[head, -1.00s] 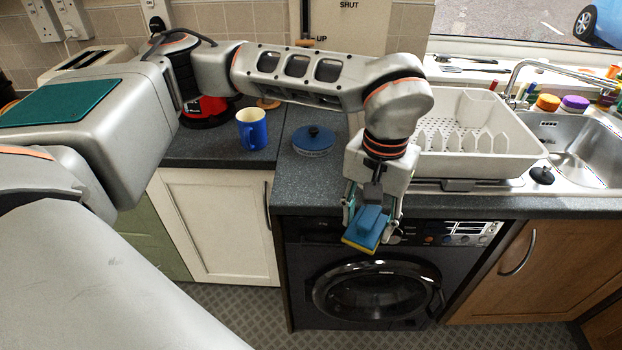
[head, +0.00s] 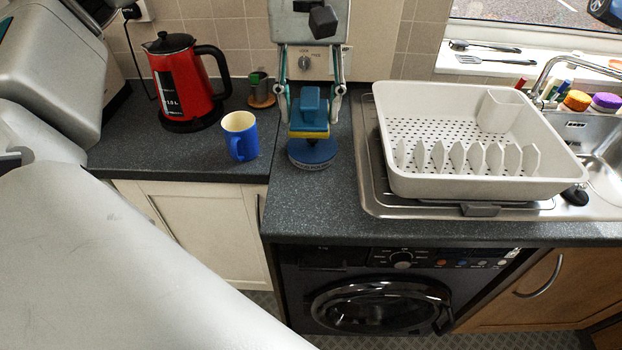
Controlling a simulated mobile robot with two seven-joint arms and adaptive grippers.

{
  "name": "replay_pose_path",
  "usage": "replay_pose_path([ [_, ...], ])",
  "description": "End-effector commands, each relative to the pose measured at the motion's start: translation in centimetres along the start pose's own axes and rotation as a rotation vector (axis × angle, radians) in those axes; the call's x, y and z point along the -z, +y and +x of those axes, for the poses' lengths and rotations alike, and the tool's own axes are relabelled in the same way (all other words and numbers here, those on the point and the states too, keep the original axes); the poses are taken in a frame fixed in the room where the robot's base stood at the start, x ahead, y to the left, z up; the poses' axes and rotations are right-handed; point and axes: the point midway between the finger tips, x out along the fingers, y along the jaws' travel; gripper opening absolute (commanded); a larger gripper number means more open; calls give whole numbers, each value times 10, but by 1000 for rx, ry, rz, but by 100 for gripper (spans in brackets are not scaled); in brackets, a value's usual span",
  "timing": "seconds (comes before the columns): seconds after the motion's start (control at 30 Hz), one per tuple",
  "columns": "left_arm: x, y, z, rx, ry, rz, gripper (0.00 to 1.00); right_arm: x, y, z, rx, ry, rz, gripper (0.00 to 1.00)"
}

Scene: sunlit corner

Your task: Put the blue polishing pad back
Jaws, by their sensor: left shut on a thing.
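My left gripper (head: 309,112) comes down from the top and is shut on the blue polishing pad (head: 309,104), a blue block with a yellow lower edge. The pad is between the fingers, roughly upright. Behind and below it in the head view is a round blue disc-shaped thing (head: 313,157) on the worktop, with lettering round its rim. My right gripper is not in view.
A blue mug (head: 241,137) stands left of the disc, and a red kettle (head: 178,88) behind it. A small dark and green item (head: 259,87) is behind. A white dish rack (head: 478,172) stands to the right. Clear worktop (head: 305,200) lies in front.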

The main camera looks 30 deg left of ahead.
Motion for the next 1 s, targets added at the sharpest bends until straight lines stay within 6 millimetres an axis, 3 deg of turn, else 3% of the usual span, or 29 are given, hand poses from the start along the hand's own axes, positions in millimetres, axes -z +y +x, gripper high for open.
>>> replay_pose_path([
  [0.13,0,-1,5,1,-1,-1,24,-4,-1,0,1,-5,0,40],
  [0.23,0,-1,21,2,-4,0,24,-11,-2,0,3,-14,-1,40],
  [0.5,0,-1,87,3,-5,0,24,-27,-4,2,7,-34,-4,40],
  [0.8,0,-1,150,1,-3,0,24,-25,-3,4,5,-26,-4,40],
  [1.0,0,0,163,0,0,-1,24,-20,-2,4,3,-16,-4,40],
])
